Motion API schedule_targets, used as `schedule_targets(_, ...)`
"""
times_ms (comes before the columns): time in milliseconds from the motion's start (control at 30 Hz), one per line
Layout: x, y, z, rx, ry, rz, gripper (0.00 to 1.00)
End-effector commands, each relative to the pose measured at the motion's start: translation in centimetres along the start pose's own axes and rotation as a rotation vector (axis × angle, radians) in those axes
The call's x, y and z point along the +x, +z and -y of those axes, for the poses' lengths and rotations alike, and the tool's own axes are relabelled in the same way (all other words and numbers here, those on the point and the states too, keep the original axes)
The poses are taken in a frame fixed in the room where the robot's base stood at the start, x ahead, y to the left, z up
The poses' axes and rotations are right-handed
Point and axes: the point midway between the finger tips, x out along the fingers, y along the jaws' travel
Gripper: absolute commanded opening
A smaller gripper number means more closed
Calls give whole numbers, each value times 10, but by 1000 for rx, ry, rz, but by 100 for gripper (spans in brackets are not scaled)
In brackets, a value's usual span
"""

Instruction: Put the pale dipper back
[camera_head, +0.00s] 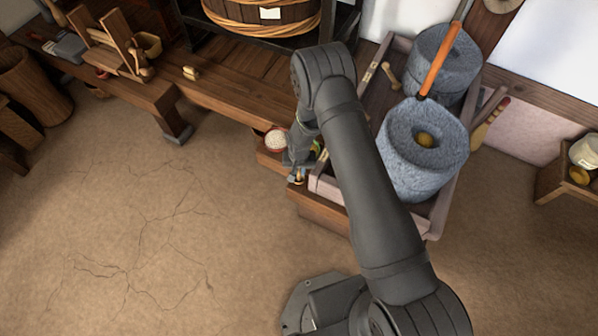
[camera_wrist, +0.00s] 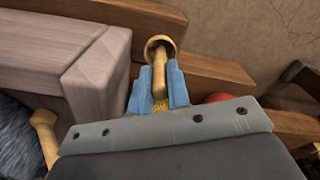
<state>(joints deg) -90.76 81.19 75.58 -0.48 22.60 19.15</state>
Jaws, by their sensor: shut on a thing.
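My gripper (camera_wrist: 160,85) has blue fingers, shut on the handle of a pale wooden dipper (camera_wrist: 159,62). The dipper's round cup end points away from the fingers, over a dark wooden ledge; whether it touches the wood I cannot tell. In the head view my gripper (camera_head: 298,176) is low at the front left corner of the wooden tray (camera_head: 330,190), partly hidden by my arm. A second pale wooden piece (camera_wrist: 46,135) lies at the left of the wrist view, partly hidden by the gripper body.
Stone querns (camera_head: 425,150) stand in the tray, with an orange-handled tool (camera_head: 441,58) above them. A red bowl of white grains (camera_head: 276,141) is beside my gripper. A bench (camera_head: 215,85) runs behind. The floor at left is clear.

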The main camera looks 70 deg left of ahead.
Motion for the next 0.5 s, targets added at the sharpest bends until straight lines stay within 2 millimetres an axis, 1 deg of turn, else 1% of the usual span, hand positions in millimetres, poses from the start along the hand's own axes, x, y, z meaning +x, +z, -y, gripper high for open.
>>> schedule_targets(33,8,1,0,0,1,2,0)
schedule_targets(133,17,0,0,0,0,1,0)
schedule_targets(367,17,0,0,1,0,0,0)
schedule_targets(500,21,0,0,1,0,0,0)
